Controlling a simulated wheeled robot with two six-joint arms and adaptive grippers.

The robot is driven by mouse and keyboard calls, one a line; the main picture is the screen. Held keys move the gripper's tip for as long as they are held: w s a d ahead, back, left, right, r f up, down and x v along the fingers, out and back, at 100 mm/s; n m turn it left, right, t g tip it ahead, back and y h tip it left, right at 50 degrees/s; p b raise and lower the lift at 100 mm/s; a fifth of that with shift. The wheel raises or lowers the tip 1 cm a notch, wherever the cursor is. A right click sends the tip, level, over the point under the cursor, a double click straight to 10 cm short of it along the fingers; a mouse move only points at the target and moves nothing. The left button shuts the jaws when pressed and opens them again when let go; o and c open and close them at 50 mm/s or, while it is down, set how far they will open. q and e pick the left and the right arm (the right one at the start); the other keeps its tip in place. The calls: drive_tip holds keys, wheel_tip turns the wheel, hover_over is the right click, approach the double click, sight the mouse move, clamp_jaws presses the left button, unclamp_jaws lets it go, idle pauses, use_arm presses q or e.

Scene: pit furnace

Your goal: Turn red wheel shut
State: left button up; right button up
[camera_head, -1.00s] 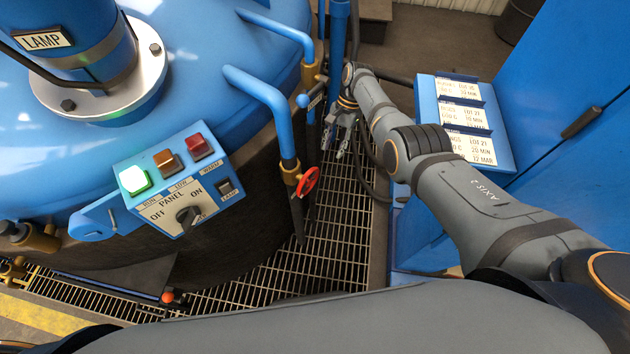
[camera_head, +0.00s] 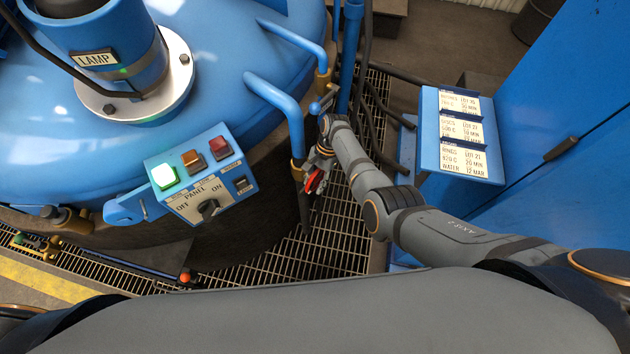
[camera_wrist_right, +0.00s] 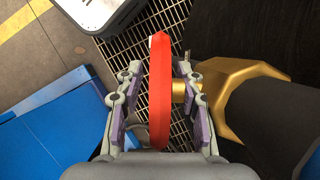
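The red wheel (camera_head: 314,182) sits at the lower end of a blue pipe with a brass valve (camera_head: 297,171), beside the furnace. In the head view my right gripper (camera_head: 319,163) is at the wheel and hides part of it. In the right wrist view the wheel (camera_wrist_right: 160,95) stands edge-on between the two fingers of my right gripper (camera_wrist_right: 158,72). The fingers are apart, with narrow gaps on both sides of the rim. The brass valve body (camera_wrist_right: 240,95) is to the right of the wheel there. My left gripper is not in view.
A blue panel box (camera_head: 200,188) with a lit green lamp and a dark knob is left of the wheel. Blue pipes (camera_head: 280,98) come down close to my right gripper. A blue label board (camera_head: 430,130) stands right of my forearm. Floor grating (camera_head: 335,225) lies below.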

drive_tip(key=shift+s, duration=0.1)
drive_tip(key=shift+c, duration=1)
clamp_jaws()
drive_tip(key=shift+f+b, duration=0.15)
drive_tip(key=shift+b, duration=0.6)
drive_tip(key=g+y+b, duration=0.4)
drive_tip(key=b, duration=0.7)
drive_tip(key=shift+a+r+g+y+b, duration=0.1)
drive_tip(key=shift+r+g+y+b, duration=0.35)
drive_tip(key=shift+b, duration=0.25)
drive_tip(key=shift+o, duration=1)
unclamp_jaws()
